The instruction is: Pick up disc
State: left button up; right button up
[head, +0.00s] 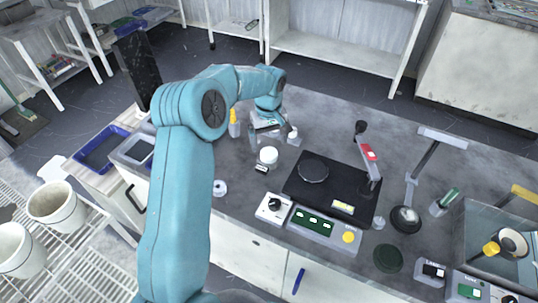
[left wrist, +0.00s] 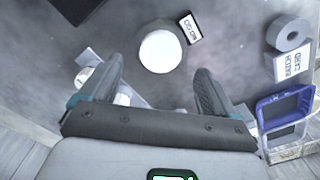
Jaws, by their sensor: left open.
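My left gripper (head: 270,132) is over the bench at the back. In the left wrist view my left gripper (left wrist: 157,82) has its two dark fingers wide apart, with only bench between them. A white round piece (head: 268,155) sits on the bench just in front of it; in the left wrist view the white round piece (left wrist: 160,51) lies beyond the fingertips, clear of them. A dark round disc (head: 313,172) lies on the black polishing machine. A dark green disc (head: 388,258) lies on the bench at front right. I cannot tell which disc is meant. My right gripper is not seen.
The black polishing machine (head: 300,193) has a raised arm at its right. A yellow-topped bottle (head: 234,123) stands left of the gripper. A grey ring (left wrist: 290,33) sits by a batch card. A blue-rimmed box (left wrist: 286,104) is at right in the wrist view.

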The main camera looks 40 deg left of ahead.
aim_at(269, 153)
pick_arm(q)
notch_tip(269, 153, down, 5)
jog(key=shift+r, duration=0.1)
jog(key=shift+s+d+r, duration=0.1)
jog(key=shift+c, duration=0.7)
jog(key=c, duration=1)
jog(key=shift+r, duration=0.1)
jog(key=shift+c, duration=0.9)
